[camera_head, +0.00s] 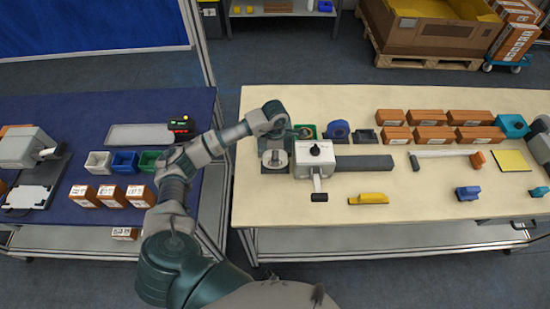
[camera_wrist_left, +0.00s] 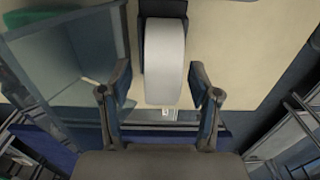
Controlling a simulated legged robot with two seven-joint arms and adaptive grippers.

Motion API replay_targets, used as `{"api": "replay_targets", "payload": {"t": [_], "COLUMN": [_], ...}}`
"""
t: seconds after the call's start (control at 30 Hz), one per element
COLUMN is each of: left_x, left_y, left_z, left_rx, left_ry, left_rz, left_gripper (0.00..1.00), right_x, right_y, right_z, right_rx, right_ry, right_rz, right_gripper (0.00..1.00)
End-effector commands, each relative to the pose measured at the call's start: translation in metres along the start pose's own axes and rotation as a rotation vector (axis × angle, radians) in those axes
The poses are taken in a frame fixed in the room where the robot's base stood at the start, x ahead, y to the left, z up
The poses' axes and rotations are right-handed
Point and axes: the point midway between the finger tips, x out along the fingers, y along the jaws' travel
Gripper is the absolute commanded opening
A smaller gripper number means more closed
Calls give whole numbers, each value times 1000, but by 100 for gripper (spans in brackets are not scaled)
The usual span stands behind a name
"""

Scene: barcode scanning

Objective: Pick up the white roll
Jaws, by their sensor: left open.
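The white roll (camera_head: 275,158) sits in a dark holder (camera_head: 275,168) near the left end of the cream table. In the left wrist view the roll (camera_wrist_left: 165,62) stands out pale between the fingers. My left gripper (camera_wrist_left: 159,78) is open, with one finger on each side of the roll and a visible gap on both sides. How deep the fingertips reach beside the roll is hard to tell. In the head view my left arm reaches over to the holder, and its wrist (camera_head: 268,118) is just behind the roll.
A grey and white lever device (camera_head: 315,160) stands close to the right of the holder. A blue tape dispenser (camera_head: 338,130) and several brown boxes (camera_head: 430,117) lie farther right. A yellow tool (camera_head: 368,198) lies in front. The front left of the cream table is clear.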

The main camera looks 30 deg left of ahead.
Motion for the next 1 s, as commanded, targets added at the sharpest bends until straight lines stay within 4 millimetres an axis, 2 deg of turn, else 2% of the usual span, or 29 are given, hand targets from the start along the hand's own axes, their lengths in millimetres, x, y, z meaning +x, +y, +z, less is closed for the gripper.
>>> {"api": "replay_targets", "payload": {"t": [0.17,0.2,0.4,0.43,0.47,0.77,0.87,1.0], "left_x": [1,1,0,0,0,-3,-15,-44], "left_y": [0,0,0,0,0,0,1,1], "left_z": [0,0,1,0,0,1,1,1], "left_rx": [0,0,0,0,0,1,1,0], "left_ry": [0,0,0,0,0,-1,-3,-3], "left_rz": [0,0,0,0,0,1,2,5], "left_gripper": [62,60,10,2,0,0,0,0], "right_x": [0,0,0,0,0,1,2,6], "right_y": [-1,-1,-1,-1,-1,-1,-1,-1], "right_z": [0,0,0,0,0,0,0,1], "right_rx": [0,0,0,0,0,0,0,0], "right_ry": [1,1,1,1,1,1,1,0], "right_rz": [-1,-1,-1,-1,-1,-1,-1,-1], "right_gripper": [40,40,40,40,40,40,40,40]}}
